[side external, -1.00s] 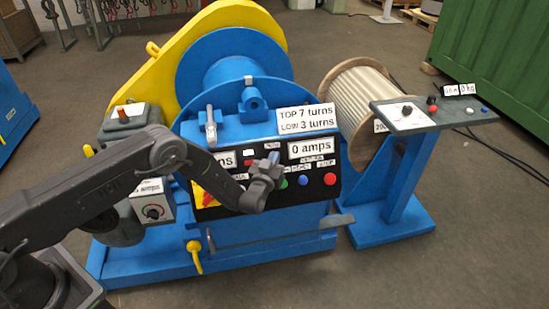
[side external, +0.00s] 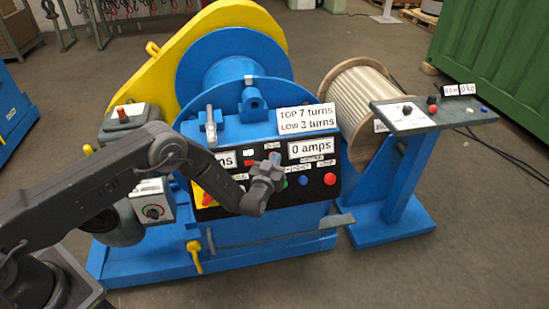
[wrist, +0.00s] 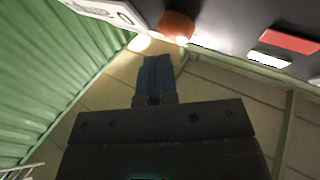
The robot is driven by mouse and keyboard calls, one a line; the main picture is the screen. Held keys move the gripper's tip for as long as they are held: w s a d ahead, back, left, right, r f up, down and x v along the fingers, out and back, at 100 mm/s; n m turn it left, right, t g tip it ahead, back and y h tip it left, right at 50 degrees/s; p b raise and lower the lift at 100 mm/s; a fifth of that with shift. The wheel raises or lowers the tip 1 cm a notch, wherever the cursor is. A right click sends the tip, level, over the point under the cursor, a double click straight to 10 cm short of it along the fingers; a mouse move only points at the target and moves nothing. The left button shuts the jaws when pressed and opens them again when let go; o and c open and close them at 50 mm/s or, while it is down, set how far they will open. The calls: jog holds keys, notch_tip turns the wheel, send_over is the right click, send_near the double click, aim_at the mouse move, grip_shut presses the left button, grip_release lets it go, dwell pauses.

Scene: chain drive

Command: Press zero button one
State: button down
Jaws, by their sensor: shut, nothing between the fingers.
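The black control panel (side external: 290,193) is on the front of the blue winch, with "0 amps" on a white display (side external: 311,148). Its left part carries a small white button (side external: 248,153) and a red button (side external: 250,162) below it. The wrist view shows a red rectangular button (wrist: 290,40) and a white one (wrist: 268,60) on the dark panel. I cannot read which is zero button one. My gripper (side external: 273,157) is shut and empty in front of the panel, right of these buttons. Its blue fingertips (wrist: 158,64) show in the wrist view; contact cannot be told.
Green, blue and red round buttons (side external: 329,179) sit low on the panel. A red-yellow switch (side external: 203,197) is at its left. A round orange knob (wrist: 177,25) is near the fingertips in the wrist view. A blue pedestal (side external: 410,185) with a control top stands right.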

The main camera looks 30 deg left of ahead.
jog(key=shift+s+d, duration=0.1)
jog(key=s+d+r, duration=0.2)
jog(key=s+d, duration=0.1)
jog(key=shift+d+r, duration=0.1)
jog(key=shift+r, duration=0.05)
dwell(0.6)
notch_tip(320, 180, up, 15)
jog(key=a+g+h, duration=0.1)
jog(key=g+h, duration=0.2)
jog(key=s+a+r+m+g+h, duration=0.2)
jog(key=s+r+g, duration=0.1)
jog(key=s+r, duration=0.65)
jog(key=s+a+r+g, duration=0.1)
jog(key=s+a+g, duration=0.2)
jog(key=s, duration=1.2)
jog(key=s+a+r+m+g+y, duration=0.1)
jog(key=s+a+g, duration=0.3)
jog(key=s, duration=1.1)
jog(key=shift+s+r, duration=0.15)
jog(key=shift+r, duration=0.45)
